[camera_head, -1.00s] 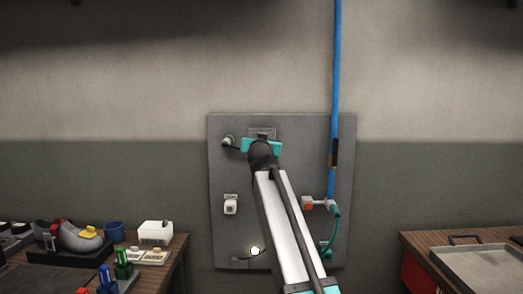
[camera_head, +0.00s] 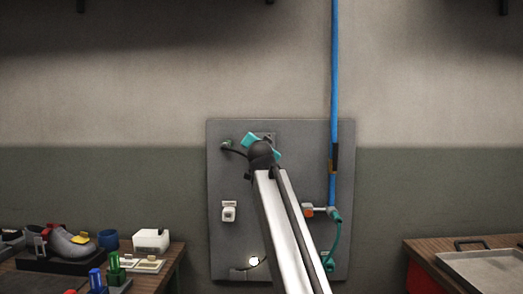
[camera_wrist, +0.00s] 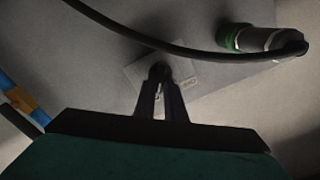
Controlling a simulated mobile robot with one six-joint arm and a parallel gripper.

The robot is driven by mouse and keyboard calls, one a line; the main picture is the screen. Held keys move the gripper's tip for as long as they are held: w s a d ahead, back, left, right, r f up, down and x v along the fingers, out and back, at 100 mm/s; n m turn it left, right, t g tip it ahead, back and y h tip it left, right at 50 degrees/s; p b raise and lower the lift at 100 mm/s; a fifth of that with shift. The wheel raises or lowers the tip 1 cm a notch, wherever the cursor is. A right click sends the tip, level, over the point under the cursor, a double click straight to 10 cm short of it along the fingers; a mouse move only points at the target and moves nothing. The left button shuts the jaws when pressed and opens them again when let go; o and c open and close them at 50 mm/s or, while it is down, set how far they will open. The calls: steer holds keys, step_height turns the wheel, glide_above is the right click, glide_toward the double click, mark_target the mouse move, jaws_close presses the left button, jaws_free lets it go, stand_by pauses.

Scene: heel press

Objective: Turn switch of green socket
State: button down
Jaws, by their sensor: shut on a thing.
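The green socket (camera_head: 226,144) is at the upper left of the grey wall panel, with a plug and black cable in it. In the wrist view, its green ring (camera_wrist: 232,38) and grey plug are at the upper right. The switch is a dark knob (camera_wrist: 159,70) on a light square plate (camera_wrist: 140,72) with a small label. My gripper (camera_wrist: 160,92) is shut on the switch knob, its two dark fingers meeting at it. In the head view my wrist covers the switch and the fingertips, and only part of the plate (camera_head: 268,136) shows.
A black cable (camera_wrist: 150,40) arcs close above the fingers. A white socket (camera_head: 229,211) and a lit lamp (camera_head: 254,261) are lower. Tables stand at both sides.

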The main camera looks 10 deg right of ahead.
stand_by(0.3)
steer(key=c, duration=1.8)
jaws_free()
steer(key=shift+s, duration=0.1)
steer(key=s, duration=0.4)
steer(key=s+a, duration=0.1)
steer(key=s, duration=0.4)
steer(key=s+a, duration=0.1)
steer(key=s, duration=0.3)
steer(key=shift+s+a, duration=0.2)
steer(key=shift+s, duration=0.05)
